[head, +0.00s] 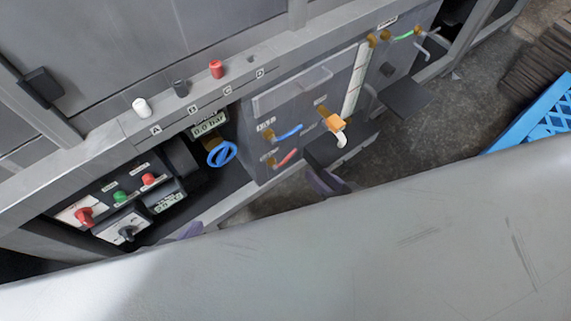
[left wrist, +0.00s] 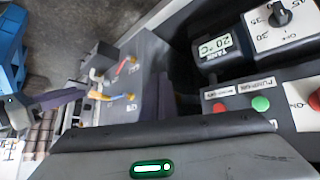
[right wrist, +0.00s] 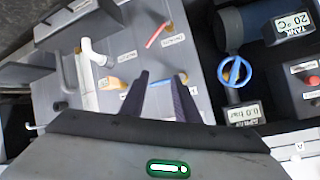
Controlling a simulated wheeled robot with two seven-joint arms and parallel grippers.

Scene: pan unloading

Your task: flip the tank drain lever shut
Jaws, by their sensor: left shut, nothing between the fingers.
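An orange lever (head: 334,122) sits on a brass valve above a white spout (head: 341,139). A blue lever (head: 288,131) and a red lever (head: 287,157) are on the grey panel beside it. A green lever (head: 404,35) is further up right. The labels are too small to tell which is the tank drain. My left gripper (left wrist: 164,77) is shut and empty, pointing toward the panel; only a purple bit (head: 190,230) shows in the head view. My right gripper (right wrist: 161,78) is open, its fingers apart in front of the panel, with the blue lever (right wrist: 164,88) visible between them.
A blue handwheel (head: 222,153) and a gauge (head: 209,125) are left of the levers. Knobs and buttons (head: 121,197) are at lower left. A dark grey ledge (head: 404,96) juts out at right. A blue crate (head: 535,115) stands on the floor at far right.

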